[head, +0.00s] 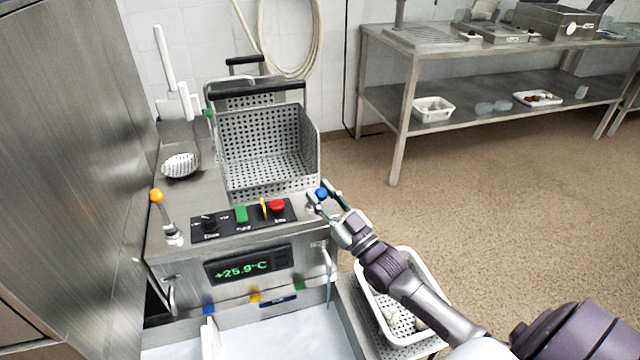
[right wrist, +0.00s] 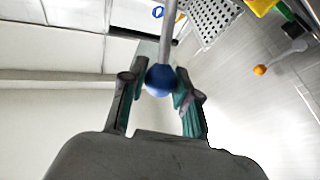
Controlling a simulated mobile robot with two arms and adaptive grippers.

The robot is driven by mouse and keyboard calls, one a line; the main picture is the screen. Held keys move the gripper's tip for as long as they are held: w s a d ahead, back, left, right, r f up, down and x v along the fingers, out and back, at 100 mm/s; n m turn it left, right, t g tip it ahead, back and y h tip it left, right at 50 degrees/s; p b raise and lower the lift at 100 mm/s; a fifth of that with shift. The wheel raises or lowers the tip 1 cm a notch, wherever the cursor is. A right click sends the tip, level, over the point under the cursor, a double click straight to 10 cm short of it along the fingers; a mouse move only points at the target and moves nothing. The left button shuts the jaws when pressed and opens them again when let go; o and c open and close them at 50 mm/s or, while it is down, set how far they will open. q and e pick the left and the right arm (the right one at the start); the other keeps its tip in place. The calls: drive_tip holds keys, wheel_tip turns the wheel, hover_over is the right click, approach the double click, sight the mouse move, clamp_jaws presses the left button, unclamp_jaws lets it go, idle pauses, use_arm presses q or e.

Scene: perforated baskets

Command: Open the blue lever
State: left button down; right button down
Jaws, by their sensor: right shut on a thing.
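The blue lever's round knob (head: 321,193) is at the right front corner of the steel machine in the head view. In the right wrist view the blue knob (right wrist: 160,80) sits between the two fingers, with its grey rod running up behind it. My right gripper (head: 324,197) is closed around the knob, and it fills the lower part of the right wrist view (right wrist: 159,88). The lever's base is partly hidden by the gripper in the head view. My left gripper is not in view.
An orange-knobbed lever (head: 157,197) stands at the machine's left front. Between the levers is a black panel (head: 226,220) with buttons. A perforated basket (head: 265,150) sits behind. A white basket (head: 385,325) is below my right arm. A steel table (head: 440,45) stands at the back right.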

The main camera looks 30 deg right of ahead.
drive_tip(key=shift+s+a+f, duration=0.15)
drive_tip(key=shift+s+f, duration=0.25)
drive_tip(key=shift+f, duration=0.35)
drive_tip(key=shift+s+a+f, duration=0.1)
drive_tip(key=shift+s+f, duration=0.3)
drive_tip(key=shift+f, duration=0.4)
drive_tip(key=c, duration=1.2)
unclamp_jaws()
drive_tip(key=o, duration=0.4)
drive_tip(key=shift+a, duration=0.1)
drive_tip(key=shift+c, duration=0.2)
drive_tip(key=shift+r, duration=0.25)
drive_tip(key=v, duration=1.2)
